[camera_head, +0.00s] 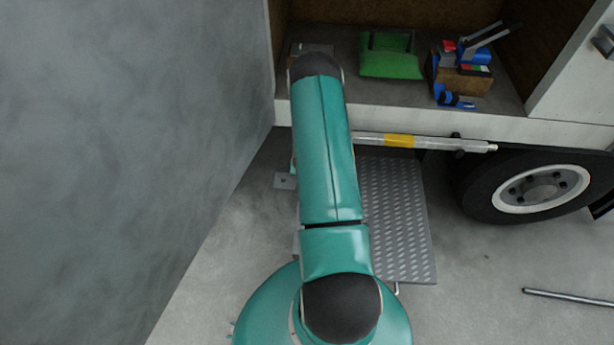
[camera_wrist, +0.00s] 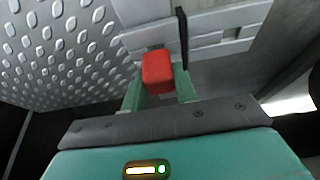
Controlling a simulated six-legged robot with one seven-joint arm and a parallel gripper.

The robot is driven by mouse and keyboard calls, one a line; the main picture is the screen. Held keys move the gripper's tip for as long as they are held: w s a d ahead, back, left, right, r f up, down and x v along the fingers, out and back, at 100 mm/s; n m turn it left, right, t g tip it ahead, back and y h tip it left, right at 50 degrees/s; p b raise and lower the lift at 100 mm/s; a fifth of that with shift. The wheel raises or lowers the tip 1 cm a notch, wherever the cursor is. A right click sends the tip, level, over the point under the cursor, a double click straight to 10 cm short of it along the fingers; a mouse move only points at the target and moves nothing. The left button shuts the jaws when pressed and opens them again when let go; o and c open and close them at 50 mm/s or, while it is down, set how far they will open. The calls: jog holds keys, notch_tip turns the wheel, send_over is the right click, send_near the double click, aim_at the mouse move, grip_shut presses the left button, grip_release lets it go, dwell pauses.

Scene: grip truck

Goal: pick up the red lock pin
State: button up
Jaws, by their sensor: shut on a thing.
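The red lock pin (camera_wrist: 157,72) shows in the wrist view as a red block between the two green fingers of my gripper (camera_wrist: 160,92). My gripper is shut on it. A grey metal plate lies just beyond the pin, and I cannot tell whether the pin touches it. In the head view my teal arm hides the gripper and the pin.
A tread-plate step (camera_head: 398,215) hangs below the truck bed. A bar with a yellow band (camera_head: 399,140) runs along the bed's edge. A green bag (camera_head: 390,62) and a wooden box (camera_head: 462,80) with tools stand inside. A wheel (camera_head: 540,190) is at right.

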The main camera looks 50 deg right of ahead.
notch_tip(320, 180, up, 6)
jog(key=shift+f, duration=0.1)
jog(key=s+a, duration=1.1)
jog(key=a, duration=0.2)
jog(key=shift+w+d+r+v, duration=0.1)
jog(key=shift+w+v, duration=0.05)
jog(key=shift+v, duration=0.8)
jog(key=shift+w+d+r+v, duration=0.1)
jog(key=shift+w+v, duration=0.1)
jog(key=shift+v, duration=0.75)
jog(key=shift+w+d+r+v, duration=0.1)
jog(key=shift+w+v, duration=0.05)
jog(key=shift+v, duration=0.75)
jog(key=shift+w, duration=0.1)
